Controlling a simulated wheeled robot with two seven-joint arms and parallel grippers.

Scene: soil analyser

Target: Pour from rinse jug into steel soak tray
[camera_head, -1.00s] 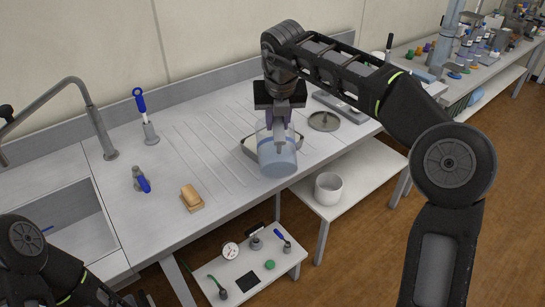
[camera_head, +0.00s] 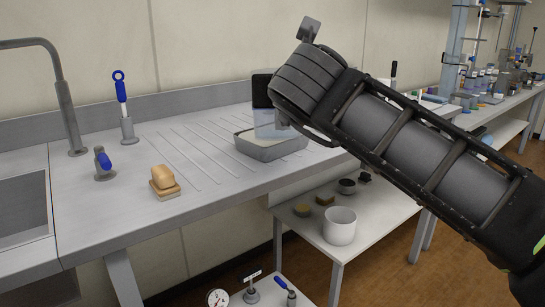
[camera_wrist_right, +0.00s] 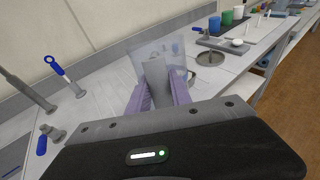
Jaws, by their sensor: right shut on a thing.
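The rinse jug (camera_head: 268,124) is a pale, see-through blue vessel in the head view. It is over the grey steel soak tray (camera_head: 272,153), which lies on the ribbed drainboard. The arm hides part of the jug, and I cannot tell its exact tilt or whether liquid is leaving it. In the right wrist view the jug (camera_wrist_right: 172,48) is beyond my right gripper (camera_wrist_right: 158,88), whose purple-grey fingers are closed around its grey handle (camera_wrist_right: 157,76). The dark body of that gripper shows above the jug in the head view. My left gripper is out of view.
A sponge (camera_head: 163,182), a blue-handled brush (camera_head: 122,105) and a blue-handled tap (camera_head: 102,163) stand left of the tray. The sink (camera_head: 22,215) is at far left. A white pot (camera_head: 340,225) stands on the lower shelf. The ribbed drainboard left of the tray is clear.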

